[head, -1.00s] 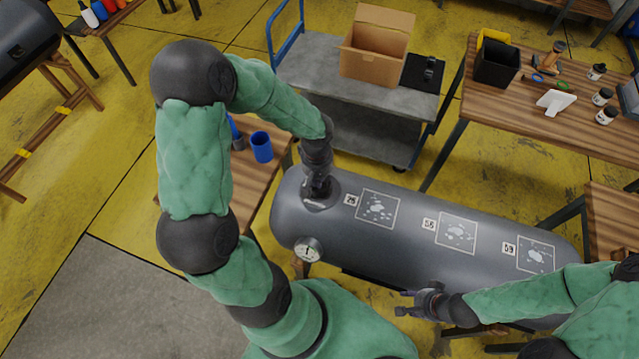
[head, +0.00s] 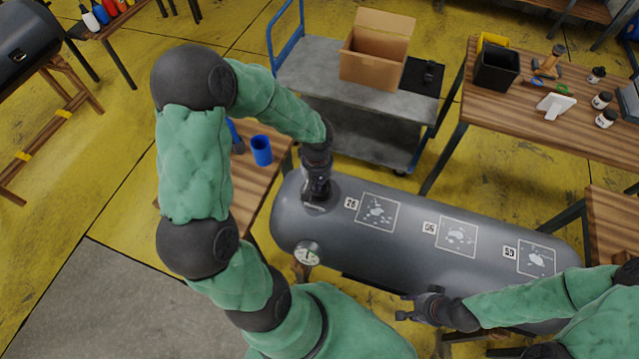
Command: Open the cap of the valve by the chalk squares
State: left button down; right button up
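A dark grey inflatable tube (head: 400,238) lies across the middle of the head view. Several chalk squares with white speckles are drawn on it, and one chalk square (head: 377,212) is nearest the left end. My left gripper (head: 316,200) points down at the tube's left end, over a round dark valve patch (head: 332,207). The valve and its cap are hidden under the gripper, and I cannot tell whether the fingers are closed on the cap. My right gripper (head: 404,306) is at the tube's near side, with its fingers apart and empty.
A round gauge (head: 307,253) sits on the tube's near left end. A small wooden table with a blue cup (head: 261,150) is behind it. A grey cart (head: 310,75) with a cardboard box (head: 376,58) and a wooden bench (head: 545,110) with jars stand behind.

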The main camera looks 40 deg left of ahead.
aim_at(318, 194)
pick_arm(q)
jog(key=shift+f, duration=0.1)
dwell(0.4)
jog(key=shift+f+b, duration=1.45)
jog(key=shift+b, duration=0.3)
jog(key=shift+s+d+f, duration=0.15)
jog(key=shift+s, duration=0.05)
jog(key=shift+w+b, duration=0.25)
jog(key=shift+b, duration=0.1)
jog(key=shift+w, duration=0.1)
